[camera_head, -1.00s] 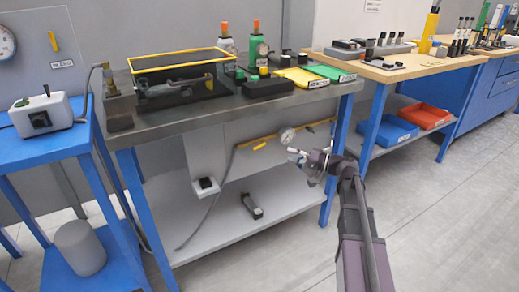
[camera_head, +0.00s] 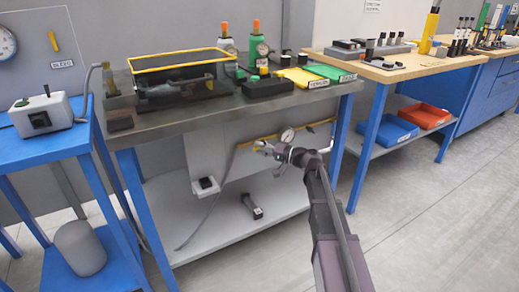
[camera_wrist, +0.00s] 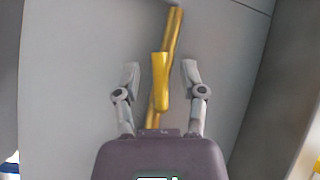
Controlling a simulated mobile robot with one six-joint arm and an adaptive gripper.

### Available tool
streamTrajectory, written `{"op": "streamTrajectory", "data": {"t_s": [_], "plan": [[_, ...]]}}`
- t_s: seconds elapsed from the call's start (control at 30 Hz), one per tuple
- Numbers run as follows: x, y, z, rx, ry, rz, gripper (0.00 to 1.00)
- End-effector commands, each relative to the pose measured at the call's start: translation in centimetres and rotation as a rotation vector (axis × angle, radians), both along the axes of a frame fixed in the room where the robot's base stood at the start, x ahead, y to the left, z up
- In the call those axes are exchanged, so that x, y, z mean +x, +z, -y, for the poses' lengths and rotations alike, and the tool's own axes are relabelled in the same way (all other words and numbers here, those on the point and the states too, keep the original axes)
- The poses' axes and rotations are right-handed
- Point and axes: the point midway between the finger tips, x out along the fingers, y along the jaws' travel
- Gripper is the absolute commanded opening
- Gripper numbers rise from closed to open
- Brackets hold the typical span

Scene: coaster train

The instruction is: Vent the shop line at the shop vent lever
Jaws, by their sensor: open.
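A yellow lever (camera_wrist: 160,82) stands in front of a yellow pipe (camera_wrist: 175,35) in the wrist view; I take it as the shop vent lever. It lies nearly along the pipe, slightly tilted from it. My gripper (camera_wrist: 160,72) is open, with one finger on each side of the lever and a gap on both sides. My gripper largely hides the lever there.
The workbench (camera_head: 240,105) overhangs my gripper, and its lower shelf (camera_head: 215,232) lies below. A grey hose (camera_head: 210,215) hangs left of it. A separate yellow handle (camera_head: 53,41) is on the wall panel at the far left. The floor at right is clear.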

Motion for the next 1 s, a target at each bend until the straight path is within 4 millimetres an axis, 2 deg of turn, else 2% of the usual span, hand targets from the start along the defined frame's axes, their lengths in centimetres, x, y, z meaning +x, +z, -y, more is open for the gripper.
{"op": "streamTrajectory", "data": {"t_s": [0.37, 0.4, 0.57, 0.6, 1.0], "plan": [[0.19, 0.0, -0.43, 0.0, 0.0, 0.0, 0.53], [0.19, 0.0, -0.42, 0.0, 0.0, 0.0, 0.5], [0.19, 0.0, -0.41, 0.0, 0.0, 0.0, 0.03], [0.19, 0.0, -0.41, 0.0, 0.0, 0.0, 0.0], [0.21, 0.04, -0.41, -0.017, 0.0, 0.008, 0.0]]}}
